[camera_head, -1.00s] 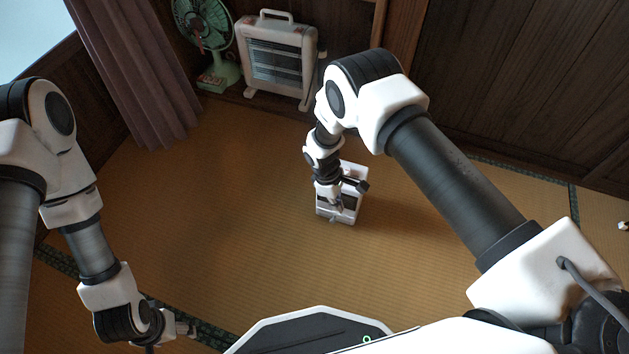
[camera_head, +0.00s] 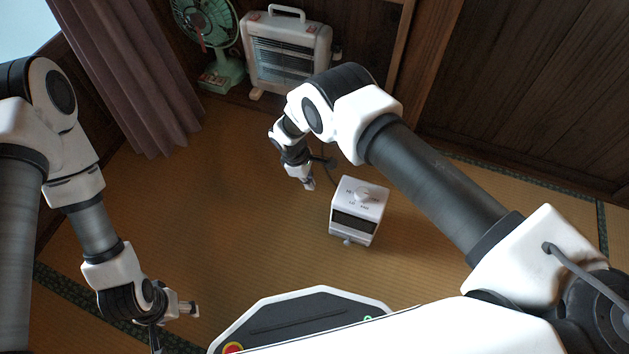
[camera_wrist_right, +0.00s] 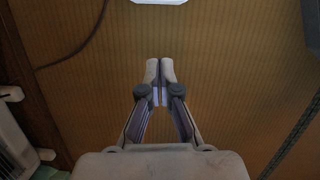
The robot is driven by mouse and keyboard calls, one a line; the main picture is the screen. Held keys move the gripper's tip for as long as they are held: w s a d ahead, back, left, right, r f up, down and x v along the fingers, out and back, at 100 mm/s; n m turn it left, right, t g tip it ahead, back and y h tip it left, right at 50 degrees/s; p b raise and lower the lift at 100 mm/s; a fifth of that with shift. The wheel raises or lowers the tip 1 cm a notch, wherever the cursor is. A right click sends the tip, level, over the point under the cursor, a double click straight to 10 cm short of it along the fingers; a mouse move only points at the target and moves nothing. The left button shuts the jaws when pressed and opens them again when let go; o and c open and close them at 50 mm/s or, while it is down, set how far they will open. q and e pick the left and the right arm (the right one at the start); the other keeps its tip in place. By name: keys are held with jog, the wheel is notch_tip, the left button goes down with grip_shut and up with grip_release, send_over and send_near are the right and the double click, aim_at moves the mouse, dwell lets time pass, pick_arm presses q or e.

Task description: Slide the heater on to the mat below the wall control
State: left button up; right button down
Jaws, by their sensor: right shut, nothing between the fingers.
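A small white heater (camera_head: 358,212) with a dial on top and a dark front stands upright on the tatami, right of centre in the head view. Its near edge shows at the top of the right wrist view (camera_wrist_right: 160,2). My right gripper (camera_head: 309,185) is shut and empty, low to the left of the small heater and apart from it. Its closed fingertips show in the wrist view (camera_wrist_right: 160,68). My left gripper (camera_head: 188,309) is at lower left, away from the heater; its jaws are unclear. I see no separate mat and no wall control.
A larger white heater (camera_head: 287,52) with a handle stands by the back wall, beside a green fan (camera_head: 207,40). A curtain (camera_head: 125,75) hangs at left. A dark cord (camera_wrist_right: 85,48) lies on the floor. Tatami (camera_head: 235,190) left of the small heater is clear.

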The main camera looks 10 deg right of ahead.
pick_arm(q)
notch_tip(320, 180, down, 3)
jog(key=b, duration=0.2)
jog(key=shift+f+b, duration=0.2)
jog(key=shift+b, duration=0.2)
pick_arm(e)
jog(key=s+d+f, duration=0.3)
jog(key=d+f, duration=0.2)
jog(key=f, duration=0.3)
jog(key=shift+d, duration=0.15)
